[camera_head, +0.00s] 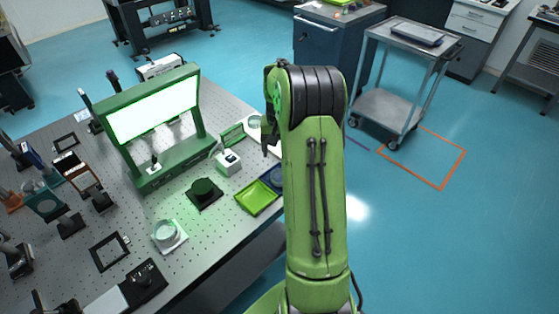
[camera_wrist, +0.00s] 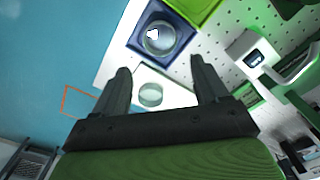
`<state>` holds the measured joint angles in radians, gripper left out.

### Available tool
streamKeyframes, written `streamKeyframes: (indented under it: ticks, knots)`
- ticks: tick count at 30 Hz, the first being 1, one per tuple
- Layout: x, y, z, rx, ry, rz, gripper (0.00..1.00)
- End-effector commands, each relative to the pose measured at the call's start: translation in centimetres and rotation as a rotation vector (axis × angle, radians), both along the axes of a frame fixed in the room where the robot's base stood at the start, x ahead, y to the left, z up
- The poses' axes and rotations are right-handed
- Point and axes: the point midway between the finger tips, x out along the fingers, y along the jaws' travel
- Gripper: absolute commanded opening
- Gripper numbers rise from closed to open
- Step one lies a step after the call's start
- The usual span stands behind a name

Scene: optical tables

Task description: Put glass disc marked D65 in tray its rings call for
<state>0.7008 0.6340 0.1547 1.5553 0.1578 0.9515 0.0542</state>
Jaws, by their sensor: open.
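My gripper (camera_wrist: 160,64) is open and empty in the wrist view. A clear glass disc (camera_wrist: 151,94) lies on a white plate (camera_wrist: 178,97) and shows between the fingers. A second glass disc (camera_wrist: 158,38) sits in a blue tray (camera_wrist: 186,38) beyond the fingertips. A yellow-green tray (camera_wrist: 203,8) adjoins it and looks empty in the head view (camera_head: 257,198). Another round glass piece (camera_head: 166,232) rests on a white square at the table's front. No D65 mark or rings can be read on any disc. My arm partly hides the blue tray (camera_head: 277,178) in the head view.
A green-framed light panel (camera_head: 152,108) stands on the perforated table. A small white device with a display (camera_head: 228,162) and a dark round piece on a square base (camera_head: 203,190) stand near the trays. A grey cart (camera_head: 385,110) is right of the table, on open blue floor.

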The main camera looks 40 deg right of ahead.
Motion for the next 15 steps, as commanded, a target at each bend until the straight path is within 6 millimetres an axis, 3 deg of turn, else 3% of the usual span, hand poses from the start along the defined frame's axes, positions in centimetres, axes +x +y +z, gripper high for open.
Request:
streamKeyframes:
  ticks: [4, 7, 11, 15]
  knots:
    - [0.0, 0.4, 1.7, -0.006, -0.005, 0.011, 0.73]
    - [0.0, 3.0, 4.6, -0.037, -0.031, 0.074, 0.73]
    - [-1.9, 9.4, 10.3, -0.102, -0.1, 0.221, 0.73]
    - [-6.5, 16.4, 14.9, -0.16, -0.2, 0.391, 0.73]
